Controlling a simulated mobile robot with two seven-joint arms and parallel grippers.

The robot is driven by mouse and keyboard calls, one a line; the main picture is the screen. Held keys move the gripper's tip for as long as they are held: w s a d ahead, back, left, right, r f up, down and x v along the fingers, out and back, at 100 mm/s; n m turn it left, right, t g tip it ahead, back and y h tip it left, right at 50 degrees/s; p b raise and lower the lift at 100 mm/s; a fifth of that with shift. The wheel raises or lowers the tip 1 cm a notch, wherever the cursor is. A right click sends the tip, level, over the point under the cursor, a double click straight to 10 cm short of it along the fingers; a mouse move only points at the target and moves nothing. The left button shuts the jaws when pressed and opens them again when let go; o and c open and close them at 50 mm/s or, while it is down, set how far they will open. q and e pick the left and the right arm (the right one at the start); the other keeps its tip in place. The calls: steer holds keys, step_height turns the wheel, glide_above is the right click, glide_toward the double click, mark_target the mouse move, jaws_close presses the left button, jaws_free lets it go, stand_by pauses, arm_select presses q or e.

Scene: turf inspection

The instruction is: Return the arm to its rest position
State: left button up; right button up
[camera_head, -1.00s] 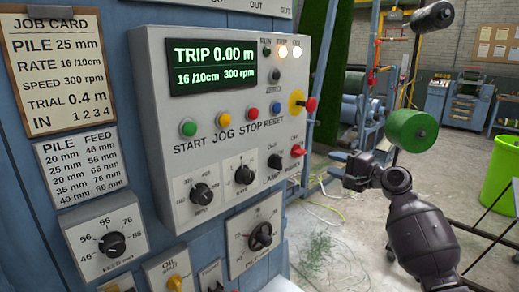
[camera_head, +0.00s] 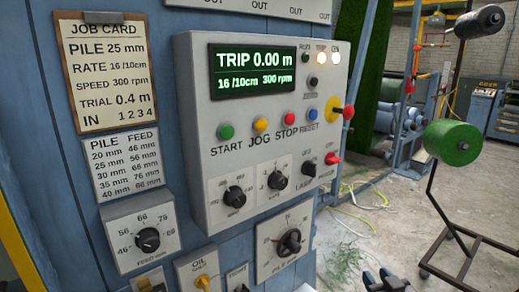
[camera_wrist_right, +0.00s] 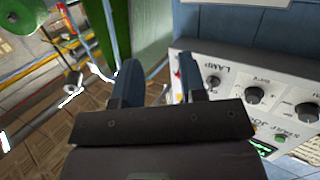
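My right gripper (camera_head: 384,278) shows only as dark fingertips at the bottom edge of the head view, right of the machine. In the right wrist view its two fingers (camera_wrist_right: 160,80) stand apart with nothing between them. The control panel (camera_head: 200,120) is on the blue machine, left of the gripper and apart from it in the head view. The panel also shows at the right of the right wrist view (camera_wrist_right: 240,75). Its display reads TRIP 0.00 m, 16 /10cm and 300 rpm. The rest of the right arm is hidden below the head view. My left gripper is not in view.
A green spool (camera_head: 452,143) on a dark stand is at the right. A job card (camera_head: 100,70) and a pile-feed chart (camera_head: 127,162) hang left of the panel. Pale yellow-green strands (camera_head: 365,195) lie on the floor. Open floor (camera_head: 410,215) lies between machine and stand.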

steer(key=s+f+g, duration=0.2)
steer(key=s+f, duration=0.6)
steer(key=s, duration=0.4)
steer(key=s+a+f+g+h, duration=0.1)
steer(key=s+f+g, duration=0.1)
steer(key=s+f, duration=0.7)
steer(key=s, duration=0.3)
steer(key=shift+s+f+m+g+h, duration=0.2)
steer(key=shift+m+g+h, duration=0.1)
steer(key=shift+m, duration=0.1)
